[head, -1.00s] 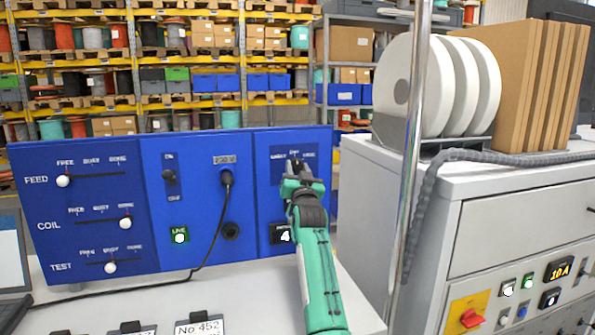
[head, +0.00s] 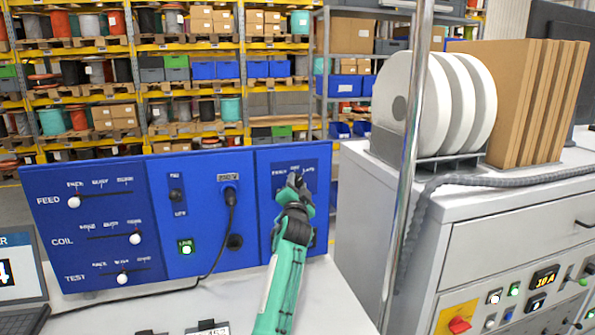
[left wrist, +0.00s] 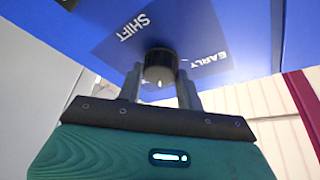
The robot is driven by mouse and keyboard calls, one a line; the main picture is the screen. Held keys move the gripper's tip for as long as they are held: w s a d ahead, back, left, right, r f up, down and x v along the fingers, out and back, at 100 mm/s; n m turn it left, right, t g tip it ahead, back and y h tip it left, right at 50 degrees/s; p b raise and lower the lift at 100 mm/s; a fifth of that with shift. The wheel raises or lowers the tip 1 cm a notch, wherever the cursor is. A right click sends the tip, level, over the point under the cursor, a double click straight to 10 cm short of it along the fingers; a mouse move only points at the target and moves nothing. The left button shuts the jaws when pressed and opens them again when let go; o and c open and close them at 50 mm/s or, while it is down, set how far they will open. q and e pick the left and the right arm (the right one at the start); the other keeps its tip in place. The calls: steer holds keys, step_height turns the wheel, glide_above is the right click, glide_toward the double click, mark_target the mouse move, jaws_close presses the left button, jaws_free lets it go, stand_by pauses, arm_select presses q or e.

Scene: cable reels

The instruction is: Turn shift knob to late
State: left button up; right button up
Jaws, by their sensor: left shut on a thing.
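The shift knob (left wrist: 160,66) is a short black cylinder with a small white mark, on the blue panel. In the left wrist view, the words SHIFT and EARLY show near it, turned by the camera's angle. My left gripper (left wrist: 160,80) has one finger on each side of the knob and is shut on it. In the head view my left gripper (head: 296,183) reaches the right-hand section of the blue panel (head: 266,210) and hides the knob. Small labels, LATE at the right, show above it. The knob's setting cannot be told. My right gripper is not in view.
Left on the panel are FEED, COIL and TEST sliders (head: 122,279) and a plugged black cable (head: 231,205). A chrome pole (head: 408,160) stands right of my arm, before a grey cabinet (head: 500,215) carrying white reels (head: 405,105) and brown boards (head: 530,100).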

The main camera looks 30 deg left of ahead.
arm_select(q)
steer(key=m+h+p, duration=0.1)
steer(key=m+p, duration=0.1)
steer(key=m, duration=0.1)
steer(key=shift+r, duration=0.2)
steer(key=shift+f+m+g+h+p, duration=0.15)
steer(key=shift+m+g+h+p, duration=0.35)
steer(key=shift+m, duration=0.8)
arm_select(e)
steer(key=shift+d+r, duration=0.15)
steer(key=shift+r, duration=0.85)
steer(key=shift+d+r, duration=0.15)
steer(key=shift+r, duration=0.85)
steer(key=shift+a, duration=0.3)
arm_select(q)
steer(key=o, duration=1)
steer(key=shift+a, duration=0.1)
